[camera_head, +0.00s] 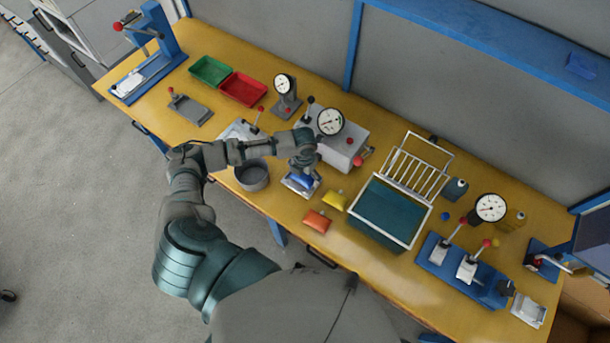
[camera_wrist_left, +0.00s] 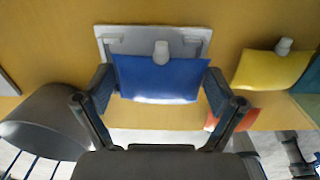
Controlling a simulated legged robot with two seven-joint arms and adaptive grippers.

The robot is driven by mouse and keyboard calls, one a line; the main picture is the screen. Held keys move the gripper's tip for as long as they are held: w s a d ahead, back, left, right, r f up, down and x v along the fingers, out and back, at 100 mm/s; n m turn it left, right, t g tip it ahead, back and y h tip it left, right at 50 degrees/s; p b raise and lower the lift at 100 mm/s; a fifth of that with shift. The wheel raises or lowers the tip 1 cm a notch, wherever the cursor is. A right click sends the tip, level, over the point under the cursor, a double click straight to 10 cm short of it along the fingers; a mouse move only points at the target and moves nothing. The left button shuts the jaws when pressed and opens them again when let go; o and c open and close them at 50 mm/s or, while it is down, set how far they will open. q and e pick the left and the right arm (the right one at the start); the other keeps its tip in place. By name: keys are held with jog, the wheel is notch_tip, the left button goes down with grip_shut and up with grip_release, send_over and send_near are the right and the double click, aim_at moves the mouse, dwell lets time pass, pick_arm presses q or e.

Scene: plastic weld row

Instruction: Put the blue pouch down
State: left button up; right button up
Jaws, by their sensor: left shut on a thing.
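The blue pouch (camera_wrist_left: 160,78) has a pale spout on its upper face and sits between the two fingers of my left gripper (camera_wrist_left: 158,95) in the left wrist view. The gripper is shut on it. In the head view the blue pouch (camera_head: 302,181) shows just under my left gripper (camera_head: 301,174). A small white tray (camera_head: 290,186) lies under the pouch; it also shows behind the pouch in the left wrist view (camera_wrist_left: 105,36). I cannot tell whether the pouch touches the tray. My right gripper is in neither view.
A yellow pouch (camera_head: 334,201) and an orange pouch (camera_head: 316,221) lie to the right on the yellow bench. A round grey pot (camera_head: 252,177) stands close on the left. A teal-filled tank (camera_head: 390,213) with a white rack stands further right. Dial gauges and a grey machine stand behind.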

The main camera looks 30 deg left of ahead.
pick_arm(q)
jog(key=shift+a+f, duration=0.4)
jog(key=shift+f, duration=0.2)
jog(key=shift+c, duration=0.3)
jog(key=shift+a, duration=0.3)
jog(key=shift+c, duration=0.6)
jog(key=o, duration=0.9)
jog(key=shift+a+f, duration=0.1)
jog(key=shift+a, duration=0.05)
jog(key=shift+d, duration=0.3)
jog(key=shift+d+r, duration=0.15)
jog(key=shift+r, duration=0.3)
notch_tip(320, 180, up, 5)
jog(key=shift+d+r, duration=0.1)
jog(key=shift+d, duration=0.05)
jog(key=r, duration=0.3)
jog(key=a+r, duration=0.1)
jog(key=r, duration=0.1)
jog(key=shift+r, duration=0.2)
jog(key=shift+d+r, duration=0.1)
jog(key=shift+r, duration=0.15)
jog(key=shift+d+r, duration=0.15)
jog(key=shift+d, duration=0.1)
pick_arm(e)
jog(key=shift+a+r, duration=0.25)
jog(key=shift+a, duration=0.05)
pick_arm(q)
jog(key=shift+a, duration=0.15)
